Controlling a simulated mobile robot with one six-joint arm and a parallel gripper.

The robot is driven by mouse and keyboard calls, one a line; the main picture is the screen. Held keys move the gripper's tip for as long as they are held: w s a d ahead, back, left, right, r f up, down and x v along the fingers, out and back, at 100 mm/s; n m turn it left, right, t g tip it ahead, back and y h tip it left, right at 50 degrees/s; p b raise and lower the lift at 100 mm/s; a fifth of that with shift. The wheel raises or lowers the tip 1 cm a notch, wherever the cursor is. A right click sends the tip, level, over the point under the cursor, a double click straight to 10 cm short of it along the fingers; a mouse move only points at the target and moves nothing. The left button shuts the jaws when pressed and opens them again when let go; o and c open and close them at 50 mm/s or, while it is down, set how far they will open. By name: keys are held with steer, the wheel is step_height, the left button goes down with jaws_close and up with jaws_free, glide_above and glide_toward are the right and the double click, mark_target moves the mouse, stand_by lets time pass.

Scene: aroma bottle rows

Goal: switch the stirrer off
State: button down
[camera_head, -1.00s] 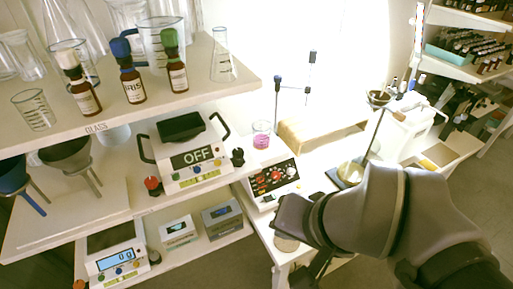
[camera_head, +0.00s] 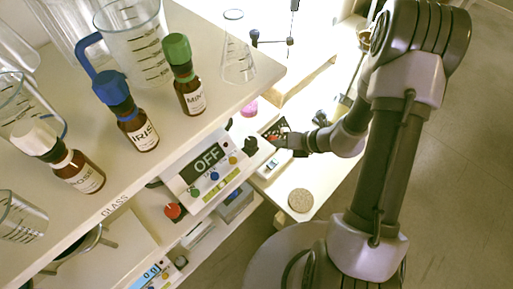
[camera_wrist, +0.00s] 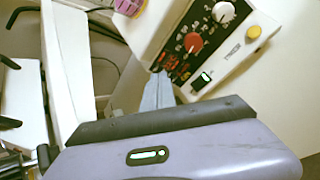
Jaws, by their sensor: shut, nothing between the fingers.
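The stirrer (camera_head: 271,163) is a white box with a dark control panel, partly hidden behind my gripper in the head view. In the wrist view the stirrer's front (camera_wrist: 262,52) shows a red knob (camera_wrist: 193,43), a white knob (camera_wrist: 223,12), a yellow button (camera_wrist: 253,32) and a black-and-white rocker switch (camera_wrist: 202,81). Red marks glow on its dark panel. My gripper (camera_head: 280,143) is shut and empty, in front of the panel. In the wrist view my gripper's tips (camera_wrist: 160,78) lie close to the panel's lower left corner. I cannot tell whether they touch.
A beaker of pink liquid (camera_head: 249,108) stands by the stirrer. The scale (camera_head: 209,165) reading OFF is on the shelf to the left. Bottles labelled IRIS (camera_head: 138,131) and MINT (camera_head: 191,96) stand on the upper shelf. A round cork mat (camera_head: 299,200) lies on the bench.

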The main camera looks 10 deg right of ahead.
mark_target(273, 167)
steer(key=shift+s+d+f+m, duration=0.1)
steer(key=shift+d+f+m, duration=0.15)
steer(key=shift+d+m, duration=0.05)
steer(key=f+b, duration=0.2)
steer(key=f, duration=0.1)
steer(key=f+b, duration=0.2)
steer(key=b, duration=0.1)
steer(key=a+f+b, duration=0.1)
steer(key=f+b, duration=0.2)
steer(key=shift+s+f, duration=0.35)
steer(key=shift+f, duration=0.1)
stand_by(1.6)
steer(key=shift+f+b, duration=0.3)
steer(key=shift+b, duration=0.1)
steer(key=shift+s+a+f+b, duration=0.1)
steer(key=shift+f+b, duration=0.2)
steer(key=shift+f, duration=0.05)
stand_by(0.3)
steer(key=shift+r, duration=0.1)
